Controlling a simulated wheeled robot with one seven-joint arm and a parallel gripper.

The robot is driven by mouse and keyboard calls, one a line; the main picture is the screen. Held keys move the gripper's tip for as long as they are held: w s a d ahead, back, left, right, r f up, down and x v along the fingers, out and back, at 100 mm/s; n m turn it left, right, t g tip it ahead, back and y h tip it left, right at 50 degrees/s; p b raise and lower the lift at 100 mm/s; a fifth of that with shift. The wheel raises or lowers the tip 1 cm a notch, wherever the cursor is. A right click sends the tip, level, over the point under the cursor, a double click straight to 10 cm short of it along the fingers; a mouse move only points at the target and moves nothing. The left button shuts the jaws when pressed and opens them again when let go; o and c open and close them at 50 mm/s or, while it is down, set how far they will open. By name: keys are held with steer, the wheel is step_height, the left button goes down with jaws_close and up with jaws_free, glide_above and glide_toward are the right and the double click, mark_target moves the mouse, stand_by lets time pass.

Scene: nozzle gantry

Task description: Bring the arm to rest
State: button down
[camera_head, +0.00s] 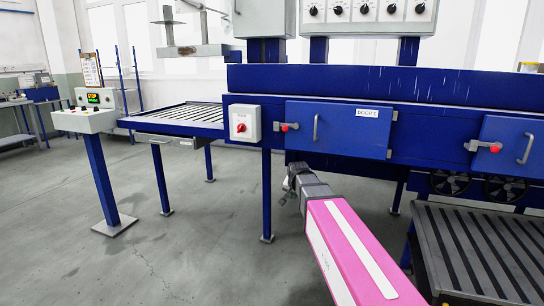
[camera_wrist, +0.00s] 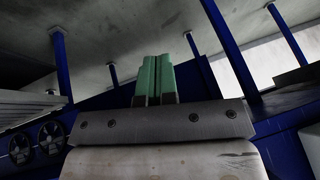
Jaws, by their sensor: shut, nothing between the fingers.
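My gripper shows in the wrist view as two green fingers (camera_wrist: 154,78) pressed together with nothing between them. In the head view my pink arm (camera_head: 362,252) reaches up from the lower right. The fingers are too small to make out in the head view. No object is held.
A roller conveyor (camera_head: 178,115) joins the machine on the left. A control pedestal (camera_head: 99,180) stands farther left. A dark slatted surface (camera_head: 480,250) lies at the lower right. A red-knobbed switch box (camera_head: 244,123) is on the machine. Open grey floor lies at the front left.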

steer(key=s+d+f+n+g, duration=0.2)
steer(key=s+d+f+g, duration=0.1)
steer(key=s+f, duration=0.6)
steer(key=s+d+f+n+g, duration=0.2)
steer(key=s+d+f, duration=0.4)
steer(key=s, duration=0.8)
step_height(320, 180, down, 3)
steer(key=shift+s+d+f+n+g, duration=0.15)
steer(key=shift+s+d+n+g, duration=0.1)
steer(key=shift+n+g, duration=0.2)
steer(key=c, duration=1.8)
jaws_free()
